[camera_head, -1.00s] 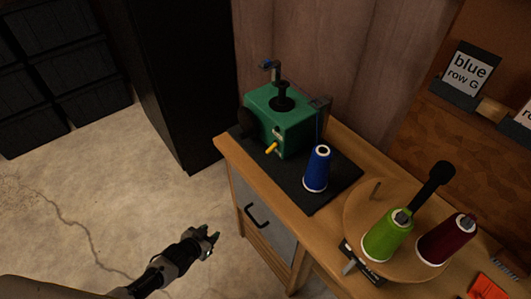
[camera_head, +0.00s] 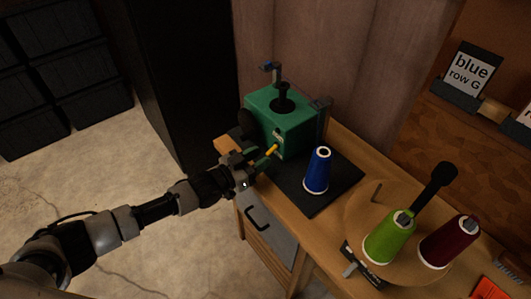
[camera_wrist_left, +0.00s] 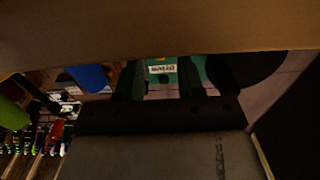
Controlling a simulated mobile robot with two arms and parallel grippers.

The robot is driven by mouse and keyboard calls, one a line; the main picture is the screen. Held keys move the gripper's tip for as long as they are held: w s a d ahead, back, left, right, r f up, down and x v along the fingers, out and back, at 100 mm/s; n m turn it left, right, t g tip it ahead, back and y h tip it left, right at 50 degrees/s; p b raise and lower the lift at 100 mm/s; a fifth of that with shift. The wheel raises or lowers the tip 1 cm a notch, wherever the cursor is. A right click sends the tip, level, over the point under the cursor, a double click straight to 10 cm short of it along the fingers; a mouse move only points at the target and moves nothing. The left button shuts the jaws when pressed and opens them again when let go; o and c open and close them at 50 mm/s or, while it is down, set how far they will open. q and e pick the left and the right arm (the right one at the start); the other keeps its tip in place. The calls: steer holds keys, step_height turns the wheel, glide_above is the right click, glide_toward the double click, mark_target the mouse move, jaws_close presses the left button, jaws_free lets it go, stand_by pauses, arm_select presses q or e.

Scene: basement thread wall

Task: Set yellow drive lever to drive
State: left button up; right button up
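The green machine (camera_head: 279,118) stands on a dark mat at the far left end of the wooden bench. Its short yellow drive lever (camera_head: 271,151) sticks out of the front face, low down, tilted down to the left. My left gripper (camera_head: 259,167) is just in front of the lever, fingers pointing at the machine. In the left wrist view, the two dark fingers (camera_wrist_left: 160,82) stand apart, with the green face, a small white label (camera_wrist_left: 162,69) and a bit of yellow above it between them. Contact with the lever cannot be told. My right gripper is not in view.
A blue thread cone (camera_head: 317,170) stands on the mat (camera_head: 314,203) right of the gripper. A green cone (camera_head: 389,238) and a dark red cone (camera_head: 449,240) stand on a round wooden board. A black cabinet (camera_head: 180,80) is at the left.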

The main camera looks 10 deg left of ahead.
mark_target(274, 147)
arm_select(q)
steer(key=shift+x, duration=1.35)
jaws_close()
steer(key=shift+r+p, duration=0.25)
steer(key=shift+p, duration=0.25)
step_height(274, 147, up, 2)
steer(key=g+y+p, duration=0.4)
steer(key=p, duration=0.3)
steer(key=shift+r, duration=0.2)
steer(key=shift+w+r+g+y+p, duration=0.1)
steer(key=shift+r+g+y+p, duration=0.1)
steer(key=shift+g+y+p, duration=0.7)
steer(key=shift+w+d+r+g+y+p, duration=0.1)
steer(key=shift+d+r+g+y+p, duration=0.1)
steer(key=shift+g+y+p, duration=0.45)
